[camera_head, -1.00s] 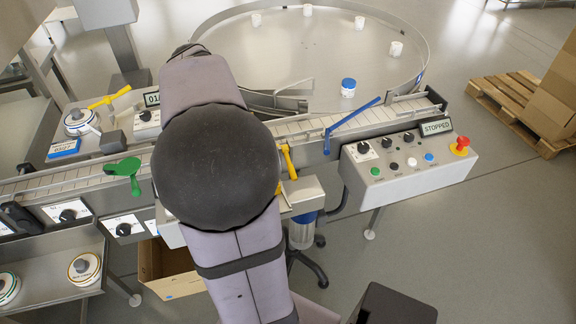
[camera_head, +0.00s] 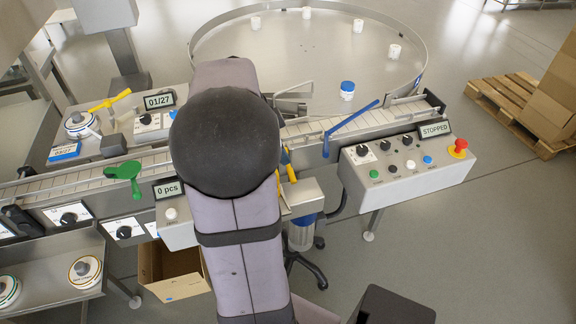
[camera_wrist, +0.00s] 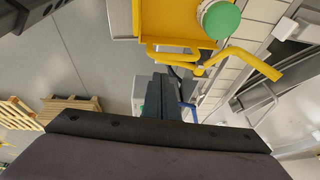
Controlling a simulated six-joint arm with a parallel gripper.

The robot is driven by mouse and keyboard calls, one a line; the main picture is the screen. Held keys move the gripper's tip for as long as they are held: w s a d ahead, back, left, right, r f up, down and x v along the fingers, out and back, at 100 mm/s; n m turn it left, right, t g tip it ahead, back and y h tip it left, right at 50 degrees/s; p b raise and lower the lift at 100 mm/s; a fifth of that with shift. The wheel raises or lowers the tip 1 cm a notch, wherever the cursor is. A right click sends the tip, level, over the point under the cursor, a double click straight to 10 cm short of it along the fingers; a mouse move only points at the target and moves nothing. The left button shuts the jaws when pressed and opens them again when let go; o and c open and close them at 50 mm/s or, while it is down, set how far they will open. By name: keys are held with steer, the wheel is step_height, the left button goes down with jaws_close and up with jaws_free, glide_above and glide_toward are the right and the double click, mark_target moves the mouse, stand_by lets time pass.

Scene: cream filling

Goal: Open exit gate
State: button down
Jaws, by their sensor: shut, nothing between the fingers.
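Several coloured levers stand along the conveyor; no label marks which is the exit gate. In the head view there is a blue lever (camera_head: 352,121) at the right part of the belt, a green lever (camera_head: 126,173) at the left and a yellow lever (camera_head: 110,100) behind. Another yellow lever (camera_head: 289,166) is partly hidden by my arm. In the wrist view a yellow bent lever (camera_wrist: 245,60) lies just beyond my gripper (camera_wrist: 163,82), whose dark fingers are shut and empty. I cannot tell whether they touch it. In the head view my arm hides my gripper.
A green-lidded jar (camera_wrist: 219,20) sits at a yellow holder (camera_wrist: 172,18). A control box (camera_head: 408,172) reads STOPPED; another display (camera_head: 168,189) reads 0 pcs. The round table (camera_head: 300,60) holds a blue-lidded jar (camera_head: 347,90) and several white ones. A cardboard box (camera_head: 172,274) stands below.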

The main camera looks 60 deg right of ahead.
steer(key=p, duration=0.1)
glide_above(291, 177)
steer(key=a, duration=0.1)
step_height(291, 177, down, 5)
steer(key=shift+w+d+f+p, duration=0.1)
steer(key=shift+w+f+p, duration=0.05)
steer(key=shift+f, duration=0.4)
steer(key=shift+w+d+f+p, duration=0.1)
steer(key=shift+w+f+p, duration=0.05)
steer(key=shift+f, duration=0.35)
steer(key=shift+f, duration=0.1)
steer(key=f+b, duration=0.1)
steer(key=b, duration=0.1)
steer(key=shift+b, duration=0.3)
steer(key=shift+a, duration=0.1)
steer(key=shift+r, duration=0.15)
